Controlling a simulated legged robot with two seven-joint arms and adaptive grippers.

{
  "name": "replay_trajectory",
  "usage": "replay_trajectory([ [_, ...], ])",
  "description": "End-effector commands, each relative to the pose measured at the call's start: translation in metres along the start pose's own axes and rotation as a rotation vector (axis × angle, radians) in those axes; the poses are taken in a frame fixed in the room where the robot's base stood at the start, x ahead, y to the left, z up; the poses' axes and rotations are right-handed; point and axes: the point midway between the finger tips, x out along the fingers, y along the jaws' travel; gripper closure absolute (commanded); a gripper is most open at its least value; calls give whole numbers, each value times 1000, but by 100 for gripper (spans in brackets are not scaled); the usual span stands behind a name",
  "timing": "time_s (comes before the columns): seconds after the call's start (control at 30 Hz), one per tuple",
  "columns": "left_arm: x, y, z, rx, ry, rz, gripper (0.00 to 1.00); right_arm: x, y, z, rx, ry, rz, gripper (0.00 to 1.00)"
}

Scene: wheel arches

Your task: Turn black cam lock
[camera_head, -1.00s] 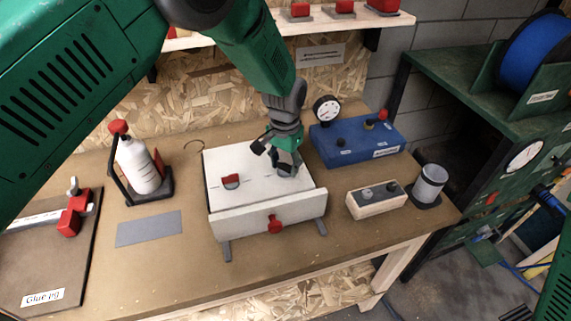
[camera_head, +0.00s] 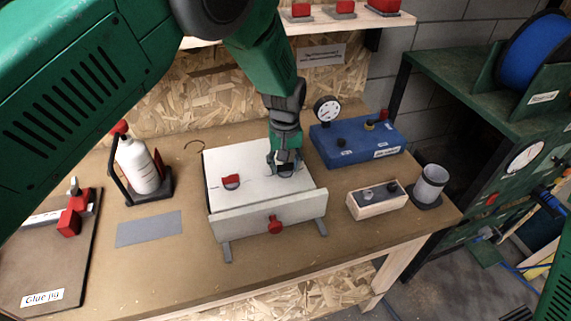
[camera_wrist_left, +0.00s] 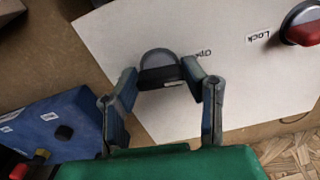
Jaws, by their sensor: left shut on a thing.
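The black cam lock (camera_wrist_left: 160,75) sits on the white panel's top, a dark bar on a round grey base. My left gripper (camera_wrist_left: 160,82) is around it in the left wrist view, a finger at each end of the bar. In the head view my left gripper (camera_head: 286,168) points down at the right part of the white panel (camera_head: 245,185) and mostly hides the black lock. A red cam lock (camera_head: 231,181) is on the left of the same panel; it also shows in the left wrist view (camera_wrist_left: 303,28). My right gripper is not seen.
A blue box with a gauge (camera_head: 357,140) stands close to the right of the panel. A wooden box with knobs (camera_head: 377,201) and a grey cup (camera_head: 431,186) are further right. A white bottle (camera_head: 140,166) stands left.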

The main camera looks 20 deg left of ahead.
Motion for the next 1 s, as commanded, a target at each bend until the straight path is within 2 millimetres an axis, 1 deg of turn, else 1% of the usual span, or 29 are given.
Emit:
replay_trajectory([
  [0.03,-4,2,-3,-13,10,6,91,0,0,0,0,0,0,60],
  [0.23,-4,2,-4,-43,10,6,91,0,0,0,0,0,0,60],
  [0.6,-4,2,-4,-46,11,7,91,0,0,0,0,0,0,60],
  [0.63,-4,2,-4,-45,11,7,58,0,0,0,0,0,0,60],
  [0.67,-4,2,-4,-45,11,7,48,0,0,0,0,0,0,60],
  [0.7,-4,2,-4,-45,10,7,41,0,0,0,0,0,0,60],
  [1.0,-2,1,-2,-45,4,3,41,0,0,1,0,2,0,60],
])
